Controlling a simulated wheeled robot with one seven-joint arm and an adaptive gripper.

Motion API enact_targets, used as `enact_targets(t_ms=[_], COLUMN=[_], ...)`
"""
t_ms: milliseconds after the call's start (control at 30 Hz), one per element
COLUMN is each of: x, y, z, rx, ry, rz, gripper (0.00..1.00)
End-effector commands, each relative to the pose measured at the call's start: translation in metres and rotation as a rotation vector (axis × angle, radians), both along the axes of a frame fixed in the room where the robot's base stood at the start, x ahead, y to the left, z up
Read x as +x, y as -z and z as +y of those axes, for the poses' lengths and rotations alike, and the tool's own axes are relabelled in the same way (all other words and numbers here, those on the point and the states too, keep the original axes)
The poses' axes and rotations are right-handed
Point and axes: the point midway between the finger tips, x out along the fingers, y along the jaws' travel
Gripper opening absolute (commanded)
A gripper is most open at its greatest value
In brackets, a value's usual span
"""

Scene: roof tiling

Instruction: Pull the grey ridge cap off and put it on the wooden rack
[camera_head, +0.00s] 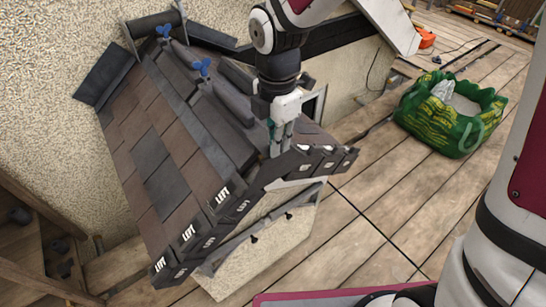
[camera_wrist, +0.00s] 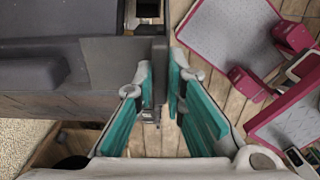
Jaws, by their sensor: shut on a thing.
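My gripper (camera_head: 281,138) reaches down at the front end of the small roof's ridge. In the wrist view my gripper (camera_wrist: 163,82) has its teal-padded fingers shut on the thin upright end plate of the grey ridge cap (camera_wrist: 112,62). The cap still lies in line with the ridge, and I cannot tell whether it is lifted. In the head view my wrist and fingers partly hide it. A wooden frame (camera_head: 40,282) with dark round things stands at the lower left; it looks like the wooden rack.
Brown and dark tiles (camera_head: 160,165) cover the slope. Blue wing-shaped knobs (camera_head: 201,68) stand on the ridge. A green bag (camera_head: 450,120) lies on the plank deck at right. A rough wall (camera_head: 60,150) is at left.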

Motion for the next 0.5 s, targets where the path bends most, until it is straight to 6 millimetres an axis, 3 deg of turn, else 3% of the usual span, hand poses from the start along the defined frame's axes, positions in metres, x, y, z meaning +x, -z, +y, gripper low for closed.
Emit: enact_targets(t_ms=[500], x=[-0.0081], y=[-0.0014], z=[-0.0056], rx=[-0.001], ry=[0.001], rz=[0.001], gripper=[0.00])
